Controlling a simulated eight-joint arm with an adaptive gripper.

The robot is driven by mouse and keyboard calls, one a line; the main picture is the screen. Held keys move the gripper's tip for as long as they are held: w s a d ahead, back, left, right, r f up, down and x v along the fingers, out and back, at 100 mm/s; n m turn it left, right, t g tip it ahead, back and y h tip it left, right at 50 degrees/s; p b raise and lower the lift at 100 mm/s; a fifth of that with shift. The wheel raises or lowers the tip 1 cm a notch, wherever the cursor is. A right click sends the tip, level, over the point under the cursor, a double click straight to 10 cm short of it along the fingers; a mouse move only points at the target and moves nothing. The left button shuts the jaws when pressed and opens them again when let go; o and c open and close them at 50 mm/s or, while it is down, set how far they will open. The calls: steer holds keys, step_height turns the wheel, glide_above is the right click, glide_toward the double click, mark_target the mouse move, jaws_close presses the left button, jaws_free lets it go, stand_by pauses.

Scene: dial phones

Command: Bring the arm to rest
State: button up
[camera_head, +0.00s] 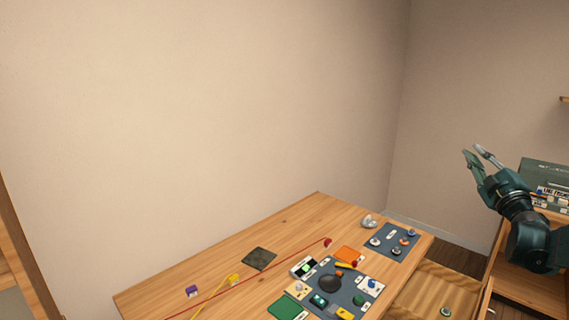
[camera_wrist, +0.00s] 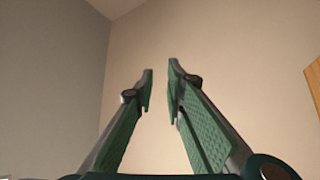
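My gripper (camera_head: 476,152) is raised at the right of the head view, well above the table and off past its right end. Its fingers point up and to the left. In the wrist view the two green-padded fingers (camera_wrist: 160,85) stand apart with a narrow gap between the tips. Nothing is between them; only bare wall shows behind. The arm below it is dark green and bent at the right edge of the head view.
A wooden table (camera_head: 215,265) holds a dark mat (camera_head: 345,272) and a second mat (camera_head: 388,250), both with small parts. A red cord (camera_head: 270,267) crosses the table. An open drawer (camera_head: 435,290) and a shelf unit (camera_head: 530,290) stand at right. The air around my gripper is free.

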steer(key=s+a+m+g+h, duration=0.5)
steer(key=s+a+m, duration=0.45)
steer(key=a, duration=0.45)
steer(key=s+a+f+m+g+y+p, duration=0.1)
steer(key=s+a+f+g+y, duration=0.2)
steer(key=s+a+f, duration=1)
steer(key=s+a+f+m+g+y, duration=0.2)
steer(key=s+a+f+g, duration=0.4)
steer(key=s+a+f, duration=0.6)
steer(key=s+a+y, duration=0.1)
steer(key=s+a, duration=0.3)
steer(key=s, duration=0.3)
steer(key=shift+a+f+g+y+p, duration=0.25)
steer(key=shift+f+g+y+p, duration=0.05)
steer(key=shift+f+g+p, duration=0.1)
steer(key=shift+w, duration=0.1)
